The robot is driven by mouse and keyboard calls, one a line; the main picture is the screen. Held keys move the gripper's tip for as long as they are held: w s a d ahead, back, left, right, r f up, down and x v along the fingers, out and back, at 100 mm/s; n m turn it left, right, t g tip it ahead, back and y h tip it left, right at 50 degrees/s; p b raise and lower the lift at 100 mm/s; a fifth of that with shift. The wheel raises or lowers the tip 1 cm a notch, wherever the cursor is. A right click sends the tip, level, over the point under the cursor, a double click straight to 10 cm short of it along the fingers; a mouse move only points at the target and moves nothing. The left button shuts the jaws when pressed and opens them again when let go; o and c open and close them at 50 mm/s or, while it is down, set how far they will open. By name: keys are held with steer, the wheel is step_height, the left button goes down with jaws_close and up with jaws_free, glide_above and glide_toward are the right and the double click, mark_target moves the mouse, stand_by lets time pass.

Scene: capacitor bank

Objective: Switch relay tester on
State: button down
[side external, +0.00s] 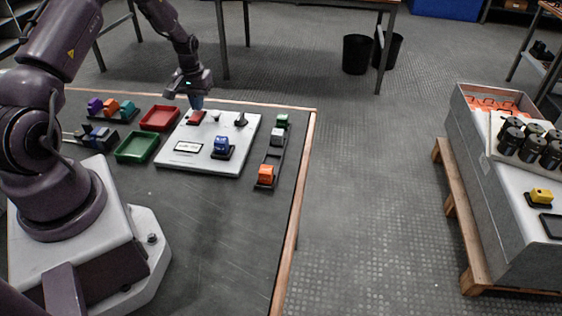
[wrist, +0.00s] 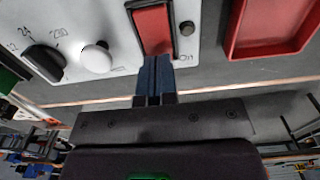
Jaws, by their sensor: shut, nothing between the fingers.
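The relay tester (side external: 195,158) is a white panel lying on the dark table. Its red rocker switch (side external: 196,118) sits near the panel's far left corner and shows larger in the wrist view (wrist: 153,28). A small dark round lamp or button (wrist: 187,28) is beside the switch, near an "On" marking. My gripper (side external: 196,102) is shut and empty. Its blue fingertips (wrist: 155,65) are at the near end of the red switch in the wrist view; I cannot tell whether they touch it. A white knob (wrist: 97,58) and a black dial (wrist: 44,60) are on the same panel.
A blue relay (side external: 221,145) stands on the panel. A red tray (side external: 159,118) and a green tray (side external: 137,148) lie left of it. A rack with an orange block (side external: 265,174) is to the right. The table's front area is clear.

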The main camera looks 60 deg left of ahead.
steer(key=shift+f, duration=0.5)
steer(key=shift+r, duration=3.55)
